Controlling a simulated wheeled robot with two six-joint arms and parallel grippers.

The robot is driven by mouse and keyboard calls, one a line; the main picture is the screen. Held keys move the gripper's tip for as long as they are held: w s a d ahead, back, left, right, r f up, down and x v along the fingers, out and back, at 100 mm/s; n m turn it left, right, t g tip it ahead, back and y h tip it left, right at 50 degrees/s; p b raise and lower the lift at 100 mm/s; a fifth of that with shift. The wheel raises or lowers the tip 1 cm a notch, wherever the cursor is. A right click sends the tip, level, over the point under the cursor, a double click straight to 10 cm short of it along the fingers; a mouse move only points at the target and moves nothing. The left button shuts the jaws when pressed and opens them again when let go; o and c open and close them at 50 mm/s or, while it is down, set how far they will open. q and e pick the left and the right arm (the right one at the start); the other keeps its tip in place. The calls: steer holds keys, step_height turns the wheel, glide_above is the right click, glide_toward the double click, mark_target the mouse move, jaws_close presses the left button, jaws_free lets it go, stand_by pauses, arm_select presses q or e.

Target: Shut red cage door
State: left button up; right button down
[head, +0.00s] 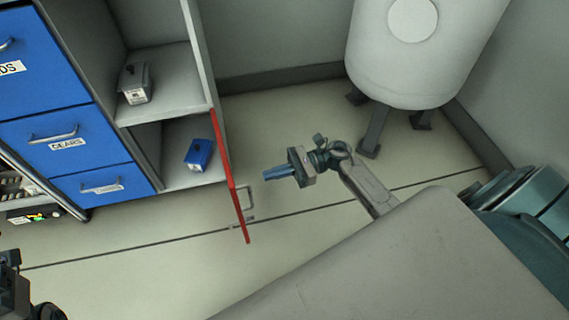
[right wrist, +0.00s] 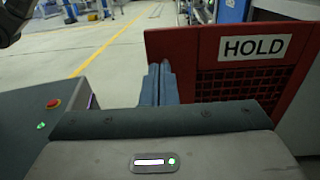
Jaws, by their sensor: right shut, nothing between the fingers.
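The red cage door (head: 228,165) stands open, swung out from the front edge of the grey cabinet in the head view. Its metal handle (head: 247,197) is on the right-hand face. In the right wrist view the door (right wrist: 190,52) fills the upper right, with a HOLD label (right wrist: 253,47) and a dark grille. My right gripper (head: 268,174) is shut and empty, to the right of the door and apart from it. Its blue fingers (right wrist: 158,84) are together in the right wrist view. Part of my left wrist (head: 15,288) shows at the lower left; its fingers are hidden.
The cabinet's shelves hold a grey box (head: 135,83) and a blue box (head: 199,154). Blue drawers (head: 65,140) stand left of them. A white tank (head: 405,60) on legs stands at the back right. Floor (head: 150,250) is clear around the door.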

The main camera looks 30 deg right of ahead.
mark_target(247, 187)
steer(key=x, duration=0.7)
steer(key=shift+a, duration=0.35)
steer(key=shift+a, duration=0.1)
